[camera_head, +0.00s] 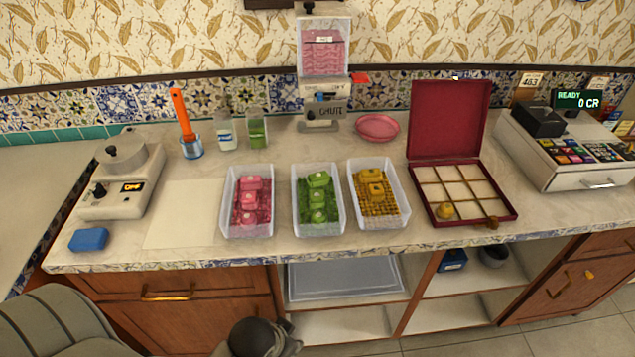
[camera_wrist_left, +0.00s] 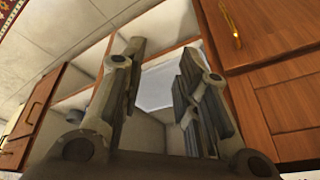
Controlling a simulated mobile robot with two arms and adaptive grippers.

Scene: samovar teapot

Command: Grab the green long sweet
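The green sweets lie in the middle clear tray (camera_head: 299,224) on the counter, on a green bed. The back green sweet (camera_head: 319,179) looks like a longer block; the middle one (camera_head: 317,198) and front one (camera_head: 318,216) look more compact, with a knob on top. My left gripper (camera_head: 291,338) is low in front of the counter, below the trays and partly cut off by the frame's bottom edge. In the left wrist view its fingers (camera_wrist_left: 158,75) are spread apart with nothing between them, facing the cabinet shelves. My right gripper is not in view.
A tray of pink sweets (camera_head: 227,228) stands left and a tray of yellow sweets (camera_head: 398,217) right. The counter's front edge (camera_head: 330,250) lies between my gripper and the trays.

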